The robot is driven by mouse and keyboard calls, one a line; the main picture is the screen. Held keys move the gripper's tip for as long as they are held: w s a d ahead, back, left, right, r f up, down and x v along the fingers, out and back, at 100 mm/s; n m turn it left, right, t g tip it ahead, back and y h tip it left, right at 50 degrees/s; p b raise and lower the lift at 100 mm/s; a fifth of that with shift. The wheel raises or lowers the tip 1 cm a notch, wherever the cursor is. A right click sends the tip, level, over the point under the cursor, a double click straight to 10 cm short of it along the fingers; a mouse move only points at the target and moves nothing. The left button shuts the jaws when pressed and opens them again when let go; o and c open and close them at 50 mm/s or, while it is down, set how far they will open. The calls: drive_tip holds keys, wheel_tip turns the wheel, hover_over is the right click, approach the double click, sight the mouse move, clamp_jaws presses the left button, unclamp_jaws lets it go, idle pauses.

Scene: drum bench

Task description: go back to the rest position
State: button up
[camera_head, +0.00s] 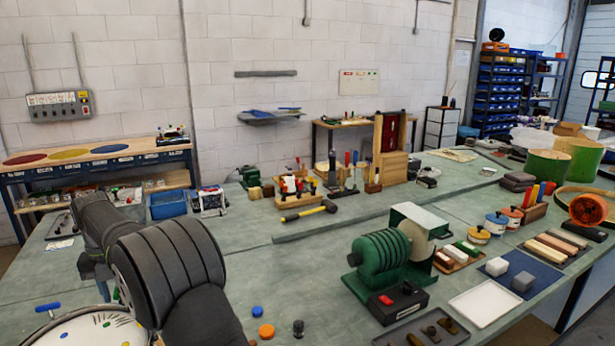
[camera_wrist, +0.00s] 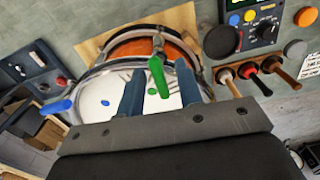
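My gripper (camera_wrist: 159,68) shows in the wrist view with its two blue-grey fingers apart. The drum (camera_wrist: 118,78) has a pale head with coloured dots, a metal rim and an orange shell. A blue handle (camera_wrist: 57,106) sits at its left rim. In the head view my arm covers much of the drum (camera_head: 85,332), and my gripper is hidden.

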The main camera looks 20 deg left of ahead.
drive_tip(key=shift+m, duration=0.8)
drive_tip(key=m, duration=0.8)
drive_tip(key=shift+m, duration=0.3)
